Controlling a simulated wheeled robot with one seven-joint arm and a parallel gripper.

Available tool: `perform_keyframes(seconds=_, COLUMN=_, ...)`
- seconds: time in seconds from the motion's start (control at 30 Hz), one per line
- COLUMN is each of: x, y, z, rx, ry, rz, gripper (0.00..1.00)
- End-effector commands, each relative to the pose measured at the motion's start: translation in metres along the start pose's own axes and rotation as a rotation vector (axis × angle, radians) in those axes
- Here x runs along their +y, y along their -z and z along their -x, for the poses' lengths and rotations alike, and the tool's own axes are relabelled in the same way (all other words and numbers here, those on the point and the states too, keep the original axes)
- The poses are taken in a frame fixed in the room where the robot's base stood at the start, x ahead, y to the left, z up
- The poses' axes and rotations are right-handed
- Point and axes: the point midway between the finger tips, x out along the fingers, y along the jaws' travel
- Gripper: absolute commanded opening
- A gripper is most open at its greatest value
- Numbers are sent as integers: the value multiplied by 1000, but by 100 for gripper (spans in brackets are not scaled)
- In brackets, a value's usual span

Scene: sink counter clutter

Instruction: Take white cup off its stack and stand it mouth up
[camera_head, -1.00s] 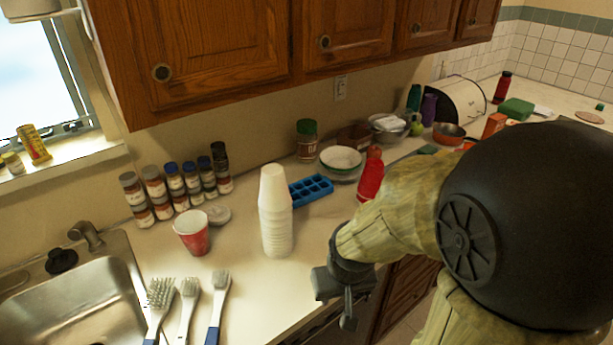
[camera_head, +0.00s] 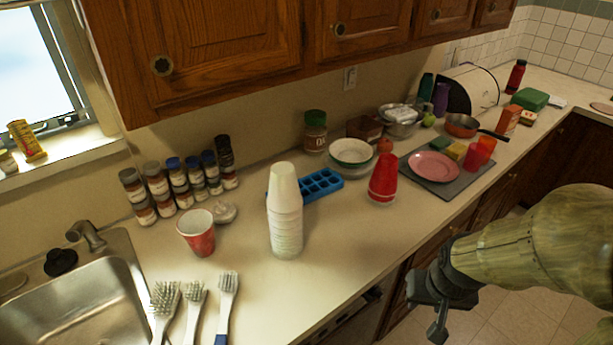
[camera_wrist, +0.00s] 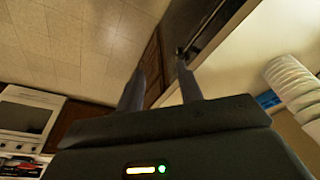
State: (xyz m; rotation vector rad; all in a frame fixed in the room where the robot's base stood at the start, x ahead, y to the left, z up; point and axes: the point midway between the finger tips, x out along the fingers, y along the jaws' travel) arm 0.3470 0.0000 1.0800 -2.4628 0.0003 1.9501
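A tall stack of white cups (camera_head: 286,222) stands mouth down on the counter in the head view, with the top cup (camera_head: 283,184) bottom up. The stack also shows at the right edge of the wrist view (camera_wrist: 292,84). My gripper (camera_head: 424,318) is off the front edge of the counter, to the right of the stack and well apart from it. Its two fingers (camera_wrist: 160,90) are spread with nothing between them in the wrist view.
A red cup (camera_head: 198,236) stands left of the stack. A blue ice tray (camera_head: 320,186) lies close behind it, and a red cup stack (camera_head: 383,180) is to the right. Several brushes (camera_head: 194,300) lie in front, by the sink (camera_head: 80,300).

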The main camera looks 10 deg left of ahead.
Motion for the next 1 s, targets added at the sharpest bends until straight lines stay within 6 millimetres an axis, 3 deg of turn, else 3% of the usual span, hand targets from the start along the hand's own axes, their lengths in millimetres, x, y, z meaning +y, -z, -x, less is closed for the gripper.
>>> perform_keyframes(seconds=0.37, x=0, y=0, z=0, rx=0, ry=0, rz=0, gripper=36)
perform_keyframes(seconds=0.57, x=-9, y=7, z=-2, rx=22, ry=13, rz=5, gripper=72)
perform_keyframes(seconds=0.67, x=-28, y=21, z=-5, rx=72, ry=39, rz=12, gripper=88)
perform_keyframes(seconds=1.0, x=-143, y=87, z=-16, rx=396, ry=147, rz=1, gripper=88)
